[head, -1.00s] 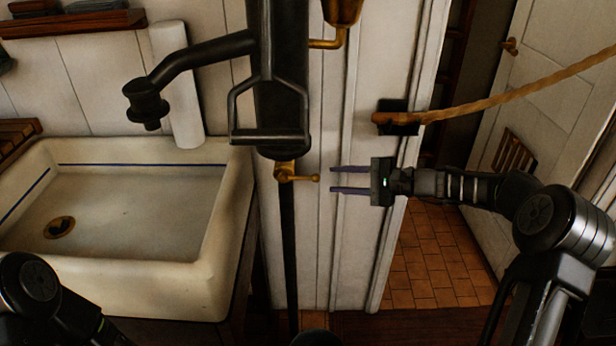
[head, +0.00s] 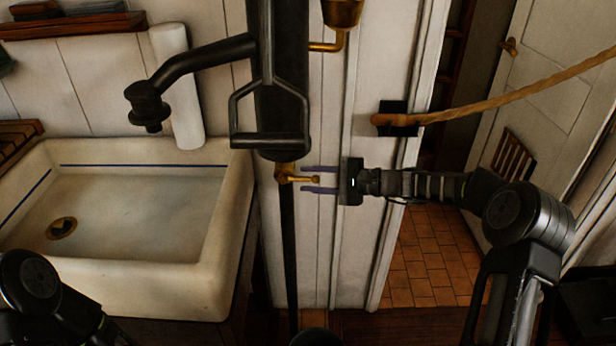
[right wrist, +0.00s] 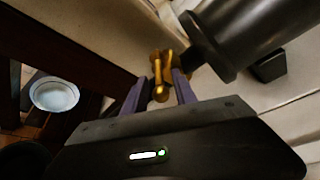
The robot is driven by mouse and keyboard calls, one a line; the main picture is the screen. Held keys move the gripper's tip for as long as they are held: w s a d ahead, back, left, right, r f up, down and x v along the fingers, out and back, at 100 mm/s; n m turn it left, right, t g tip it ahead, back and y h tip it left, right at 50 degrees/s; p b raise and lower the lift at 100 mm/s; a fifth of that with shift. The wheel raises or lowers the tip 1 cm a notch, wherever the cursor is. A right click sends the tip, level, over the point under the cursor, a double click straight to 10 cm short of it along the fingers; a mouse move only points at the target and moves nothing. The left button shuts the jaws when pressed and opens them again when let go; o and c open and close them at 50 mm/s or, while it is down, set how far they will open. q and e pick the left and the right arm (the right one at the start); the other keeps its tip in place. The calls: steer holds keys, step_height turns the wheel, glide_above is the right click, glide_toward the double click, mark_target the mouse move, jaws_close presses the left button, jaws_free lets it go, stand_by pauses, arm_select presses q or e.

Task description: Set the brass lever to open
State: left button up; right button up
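The brass lever (head: 302,179) sticks out to the right from a brass valve at the lower end of the thick black pump pipe (head: 281,90). My right gripper (head: 319,179) reaches in from the right at the lever's height. Its two fingers are apart, one above and one below the lever's knobbed end in the head view. In the right wrist view the brass lever (right wrist: 161,90) shows between the open fingers, with no clear contact. My left arm (head: 50,295) shows at the lower left; its gripper is out of view.
A white sink (head: 140,215) stands left of the pipe. A black pump handle (head: 270,125) hangs just above the lever. A rope (head: 500,98) crosses the doorway at right. A pale bowl (right wrist: 54,94) shows low in the right wrist view.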

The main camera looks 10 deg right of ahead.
steer(key=shift+w+a+f, duration=0.15)
steer(key=shift+w+a, duration=0.15)
steer(key=shift+a, duration=0.1)
jaws_close()
stand_by(1.2)
